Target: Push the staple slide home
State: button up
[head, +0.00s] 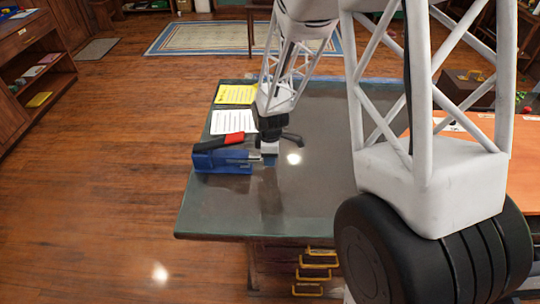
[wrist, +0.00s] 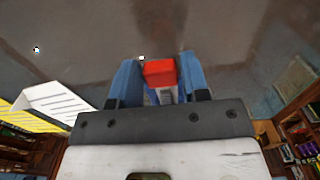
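A blue stapler (head: 222,160) with a red and black handle (head: 236,138) stands on the left part of the desk. A pale metal piece (head: 254,156), perhaps the staple slide, shows at its right end; how far it sticks out is unclear. My gripper (head: 269,158) is low over the desk, close by this right end; contact cannot be told. In the wrist view two blue upright parts, apparently my gripper's fingers (wrist: 160,80), stand apart. A red block (wrist: 159,72) shows between them, with a narrow pale part below it. Whether they hold it is unclear.
A white printed sheet (head: 232,121) and a yellow one (head: 236,94) lie on the dark desk top (head: 225,205) behind the stapler. The desk's front left is bare. Drawers with brass handles (head: 316,266) are below its front edge. An orange surface (head: 520,180) is at the right.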

grip_shut()
jog(key=shift+a, duration=1.35)
jog(key=shift+o, duration=2.1)
grip_release()
jog(key=shift+r, duration=0.2)
jog(key=shift+r, duration=3.7)
